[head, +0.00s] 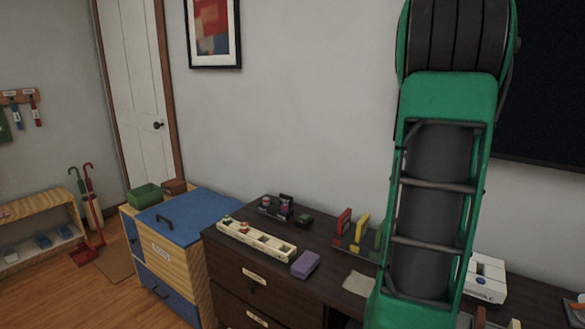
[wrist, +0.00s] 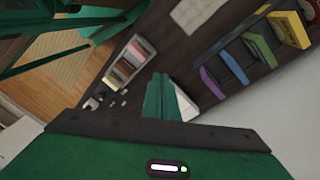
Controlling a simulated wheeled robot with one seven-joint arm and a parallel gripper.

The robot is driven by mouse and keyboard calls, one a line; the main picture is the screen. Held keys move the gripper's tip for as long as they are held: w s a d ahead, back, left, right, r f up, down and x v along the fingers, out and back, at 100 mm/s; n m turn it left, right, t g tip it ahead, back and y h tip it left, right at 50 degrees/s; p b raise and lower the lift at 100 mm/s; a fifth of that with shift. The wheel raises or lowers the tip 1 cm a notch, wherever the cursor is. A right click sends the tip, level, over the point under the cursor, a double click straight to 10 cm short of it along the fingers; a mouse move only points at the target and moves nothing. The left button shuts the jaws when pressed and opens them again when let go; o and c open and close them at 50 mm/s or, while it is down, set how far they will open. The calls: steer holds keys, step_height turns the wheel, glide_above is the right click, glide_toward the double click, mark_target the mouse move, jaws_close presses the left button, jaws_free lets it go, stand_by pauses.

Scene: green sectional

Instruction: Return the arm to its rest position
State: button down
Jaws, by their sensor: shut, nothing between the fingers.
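My green arm (head: 435,200) rises in front of the dresser at the right of the head view, and its upper end leaves the top edge of the picture. My gripper is not visible in the head view. In the wrist view my gripper (wrist: 158,97) shows as green fingers close together, shut and empty, with the dark dresser top beyond them. The fingers look apart from everything on the dresser.
The dark dresser (head: 255,262) bears a cream compartment tray (head: 262,240), a purple block (head: 305,264), upright coloured books (head: 361,229) and a white box (head: 487,278). A blue-lidded chest (head: 185,217) stands left of it. Open wooden floor (head: 95,300) lies further left.

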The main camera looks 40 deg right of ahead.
steer(key=a+f+n+t, duration=0.1)
steer(key=a+f+n, duration=0.1)
steer(key=a+n, duration=0.7)
steer(key=w+a+f+n+t, duration=0.1)
steer(key=a+f+n, duration=0.2)
steer(key=a+n, duration=0.6)
steer(key=a, duration=1.2)
steer(key=shift+w+a+n, duration=0.2)
steer(key=shift+a+n, duration=0.15)
steer(key=shift+n, duration=0.05)
